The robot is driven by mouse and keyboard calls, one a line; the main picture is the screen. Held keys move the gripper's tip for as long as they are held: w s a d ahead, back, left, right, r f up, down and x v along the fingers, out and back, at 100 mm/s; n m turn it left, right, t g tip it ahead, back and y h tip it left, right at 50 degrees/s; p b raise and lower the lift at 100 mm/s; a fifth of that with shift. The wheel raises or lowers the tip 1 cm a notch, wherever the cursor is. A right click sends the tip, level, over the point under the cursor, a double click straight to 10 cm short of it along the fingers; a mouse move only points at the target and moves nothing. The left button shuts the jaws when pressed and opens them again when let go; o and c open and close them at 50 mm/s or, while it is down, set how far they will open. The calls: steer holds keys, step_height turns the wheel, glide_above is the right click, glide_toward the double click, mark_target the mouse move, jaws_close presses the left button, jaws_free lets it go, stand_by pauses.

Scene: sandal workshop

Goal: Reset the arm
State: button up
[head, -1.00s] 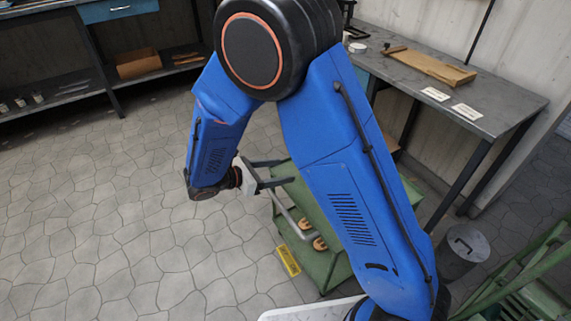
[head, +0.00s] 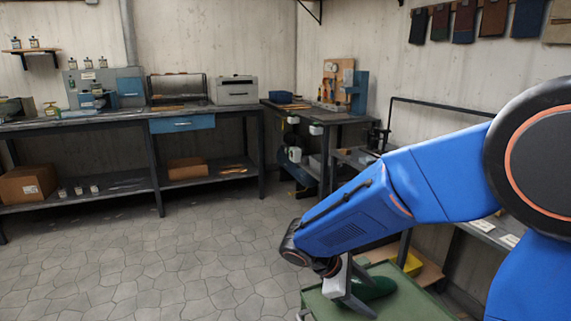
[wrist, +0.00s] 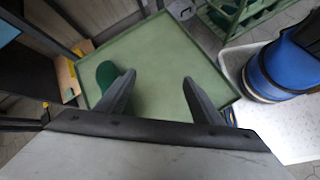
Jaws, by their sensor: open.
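My gripper (head: 358,292) is at the lower middle right of the head view, over the top of a green cart (head: 425,295). In the wrist view my gripper (wrist: 158,77) has its two dark fingers spread apart with nothing between them. A dark green sole-shaped piece (head: 378,288) lies on the cart top, partly behind the gripper in the head view. In the wrist view this green piece (wrist: 106,76) is beside the left finger, outside the jaws. The cart top (wrist: 165,45) is otherwise bare where it shows.
A long workbench (head: 105,119) with a blue drawer (head: 182,123) runs along the back wall. A second bench (head: 330,116) stands in the back corner. A yellow box (head: 409,263) is just beyond the cart. The tiled floor (head: 180,265) at left is clear.

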steer(key=s+d+r+m+t+y, duration=0.2)
steer(key=s+d+r+m+y, duration=0.2)
steer(key=s+m, duration=0.3)
steer(key=s+d+r+m+t+y, duration=0.2)
steer(key=s+m, duration=0.5)
steer(key=s, duration=0.4)
steer(key=shift+d+r+y, duration=0.9)
steer(key=shift+r+y, duration=0.5)
steer(key=shift+r, duration=0.35)
